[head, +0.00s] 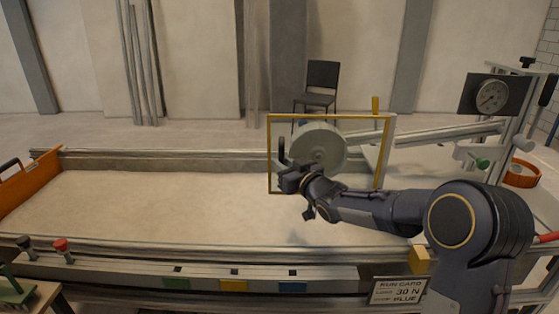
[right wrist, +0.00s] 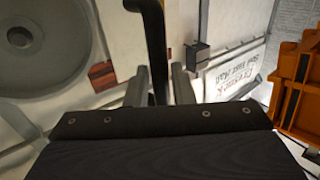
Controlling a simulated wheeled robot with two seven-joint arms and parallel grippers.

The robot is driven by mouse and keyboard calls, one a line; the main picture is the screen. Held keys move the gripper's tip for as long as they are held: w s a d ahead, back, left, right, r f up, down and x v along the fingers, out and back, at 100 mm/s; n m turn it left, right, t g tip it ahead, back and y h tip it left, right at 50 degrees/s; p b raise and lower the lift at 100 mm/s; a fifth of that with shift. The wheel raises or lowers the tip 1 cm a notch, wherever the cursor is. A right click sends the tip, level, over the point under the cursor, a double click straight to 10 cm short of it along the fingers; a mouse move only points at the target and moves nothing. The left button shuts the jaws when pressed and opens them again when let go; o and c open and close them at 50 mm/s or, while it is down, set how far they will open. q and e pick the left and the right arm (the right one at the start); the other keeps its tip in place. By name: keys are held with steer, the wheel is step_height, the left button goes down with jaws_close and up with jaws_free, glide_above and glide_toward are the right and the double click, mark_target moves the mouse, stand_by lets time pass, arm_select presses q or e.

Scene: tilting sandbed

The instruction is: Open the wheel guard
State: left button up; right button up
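The wheel guard (head: 388,152) is a yellow-edged clear panel upright in front of a grey wheel (head: 318,146). Its black handle (head: 282,150) is on the left edge. My right gripper (head: 291,180) is at the lower part of this handle. In the right wrist view the black handle (right wrist: 157,45) runs between the two fingers (right wrist: 160,84), close to both, and the gripper looks shut on it. The wheel shows at the upper left of that view (right wrist: 45,40). The guard stands across the wheel's front. My left gripper is not in view.
The sandbed (head: 150,205) lies below, with a long front rail. A run card (head: 398,290) stands at the front. A dial gauge (head: 492,96) is at the right, with an orange ring (head: 522,174) below it. An orange end piece (head: 30,180) is at the left.

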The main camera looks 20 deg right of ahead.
steer(key=shift+w+a, duration=0.15)
steer(key=shift+w, duration=0.4)
jaws_close()
steer(key=shift+s, duration=0.1)
